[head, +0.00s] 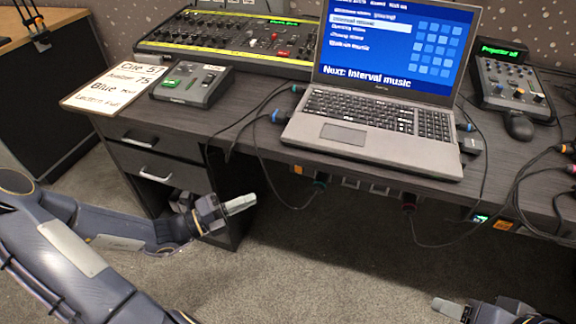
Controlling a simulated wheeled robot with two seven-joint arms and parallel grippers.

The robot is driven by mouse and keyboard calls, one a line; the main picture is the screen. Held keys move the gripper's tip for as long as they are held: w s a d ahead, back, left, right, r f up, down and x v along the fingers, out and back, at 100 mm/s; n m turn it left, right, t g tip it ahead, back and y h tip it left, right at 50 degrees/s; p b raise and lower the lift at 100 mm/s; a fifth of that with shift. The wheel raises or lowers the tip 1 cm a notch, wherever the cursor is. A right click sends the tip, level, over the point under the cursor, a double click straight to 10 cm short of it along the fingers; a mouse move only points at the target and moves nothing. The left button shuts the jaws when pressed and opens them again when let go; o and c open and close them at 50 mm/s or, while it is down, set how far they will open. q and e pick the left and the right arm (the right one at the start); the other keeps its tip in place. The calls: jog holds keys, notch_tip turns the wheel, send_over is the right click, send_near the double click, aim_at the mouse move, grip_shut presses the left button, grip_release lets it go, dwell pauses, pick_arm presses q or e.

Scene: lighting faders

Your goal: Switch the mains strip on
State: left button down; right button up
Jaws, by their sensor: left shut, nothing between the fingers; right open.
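Below the desk's front edge hangs a dark row of fittings that looks like the mains strip (380,189), with pale socket-like squares, orange patches and dark plugs. Further right along the same underside is a small lit green patch (480,218) beside an orange one (503,225). I cannot tell which part is the switch or how it is set. My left gripper (241,204) is shut and empty, in front of the desk, left of the strip and apart from it. My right gripper (447,308) is open at the bottom right, low in front of the desk.
The desk (245,105) bears an open laptop (375,130), a lighting console (235,42), a small grey box (192,84), a cue sheet (112,85), a mixer (512,85) and a mouse (519,125). Cables loop below the front edge. Carpet between my grippers is clear.

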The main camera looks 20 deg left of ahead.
dwell(0.3)
pick_arm(q)
jog(key=b, duration=0.5)
send_near(298, 168)
jog(key=w+d+r, duration=0.1)
jog(key=w+d, duration=0.1)
jog(key=d, duration=0.3)
jog(key=shift+w+d+r, duration=0.1)
jog(key=shift+w+r, duration=0.05)
jog(key=shift+w, duration=0.3)
jog(key=shift+w+d+r, duration=0.1)
jog(key=shift+w, duration=0.35)
